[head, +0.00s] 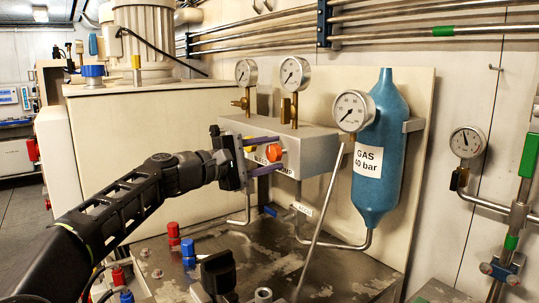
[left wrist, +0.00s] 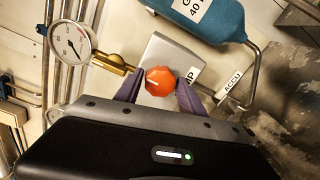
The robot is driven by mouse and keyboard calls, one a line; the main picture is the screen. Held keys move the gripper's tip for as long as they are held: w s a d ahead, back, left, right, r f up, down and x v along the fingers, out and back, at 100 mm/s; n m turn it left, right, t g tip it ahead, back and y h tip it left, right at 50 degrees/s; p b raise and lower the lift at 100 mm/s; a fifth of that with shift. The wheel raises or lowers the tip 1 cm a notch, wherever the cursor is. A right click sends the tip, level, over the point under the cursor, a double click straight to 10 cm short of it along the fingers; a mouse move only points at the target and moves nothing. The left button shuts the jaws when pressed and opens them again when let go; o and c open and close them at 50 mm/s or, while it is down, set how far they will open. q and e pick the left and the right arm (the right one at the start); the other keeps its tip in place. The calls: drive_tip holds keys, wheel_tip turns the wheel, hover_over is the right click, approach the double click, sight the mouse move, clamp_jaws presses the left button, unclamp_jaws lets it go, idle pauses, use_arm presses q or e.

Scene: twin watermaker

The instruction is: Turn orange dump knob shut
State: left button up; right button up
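The orange dump knob (head: 273,152) sits on the front face of a grey valve block (head: 315,150). It also shows in the left wrist view (left wrist: 159,81), with a pale mark on its face. My left gripper (head: 265,157) is in front of the block, its two purple fingers apart, one on each side of the knob. In the left wrist view the fingers (left wrist: 160,92) flank the knob with small gaps visible. Whether a finger touches it is hard to tell. A label beside the knob is partly hidden by the gripper. My right gripper is not in view.
Pressure gauges (head: 295,74) stand above the block. A blue gas bottle (head: 376,150) hangs to the right. A thin pipe rises from the metal top (head: 270,255), where red and blue fittings (head: 173,234) stand.

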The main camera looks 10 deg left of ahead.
use_arm(q)
drive_tip(key=shift+o, duration=1.1)
drive_tip(key=b+v, duration=0.1)
drive_tip(key=v, duration=0.6)
drive_tip(key=shift+s+a, duration=0.25)
drive_tip(key=shift+s, duration=0.05)
